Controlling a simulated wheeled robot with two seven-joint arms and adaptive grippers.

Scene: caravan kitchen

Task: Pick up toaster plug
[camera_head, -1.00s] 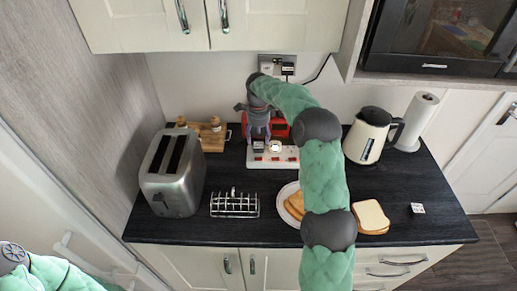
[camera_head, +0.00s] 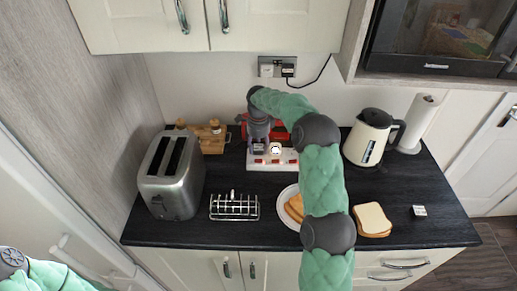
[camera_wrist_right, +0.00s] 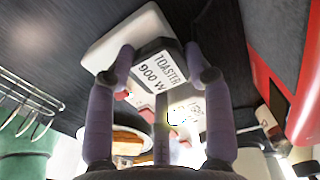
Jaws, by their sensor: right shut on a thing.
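The toaster plug, a dark block with a white label reading "TOASTER 900 W" (camera_wrist_right: 160,72), is between the two fingers of my right gripper (camera_wrist_right: 161,62) in the right wrist view. My right gripper is shut on it. In the head view my right gripper (camera_head: 259,142) is over the left part of a white power strip (camera_head: 285,167) with red switches. I cannot tell whether the plug is still seated in the strip. The silver toaster (camera_head: 181,184) stands at the left of the counter. My left gripper is out of view.
A toast rack (camera_head: 234,207), a plate (camera_head: 284,218) with toast and bread slices (camera_head: 371,219) are in front of the strip. A red appliance (camera_wrist_right: 285,60) is close beside the gripper. A kettle (camera_head: 369,139) stands right; a wall socket (camera_head: 268,71) is behind.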

